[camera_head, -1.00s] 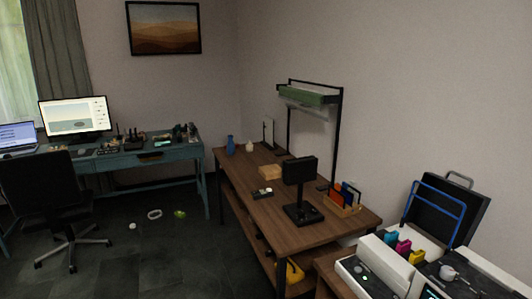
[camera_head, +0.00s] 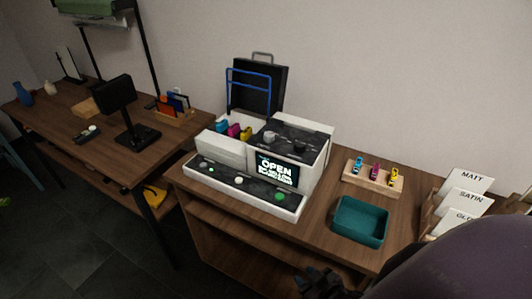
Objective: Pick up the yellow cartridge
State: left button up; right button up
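A wooden rack (camera_head: 372,186) on the brown table holds small blue, magenta and yellow cartridges; the yellow cartridge (camera_head: 393,177) stands at its right end. Another yellow piece (camera_head: 246,133) sits in the white printer (camera_head: 240,190), beside blue and magenta ones. The printer's dark lid with a blue frame is raised, and its screen reads OPEN. My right gripper (camera_head: 322,284) is at the bottom edge, partly cut off, low in front of the table and well apart from both yellow pieces. Its finger opening is not clear. My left gripper is not in view.
A teal open bin (camera_head: 360,221) stands in front of the rack. Cards marked MATT (camera_head: 466,180) and SATIN stand in a wooden holder at the right. A second desk (camera_head: 110,140) with a black stand is at the left. Bare tabletop shows around the rack.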

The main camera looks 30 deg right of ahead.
aim_at(247, 132)
jog(key=z, duration=1)
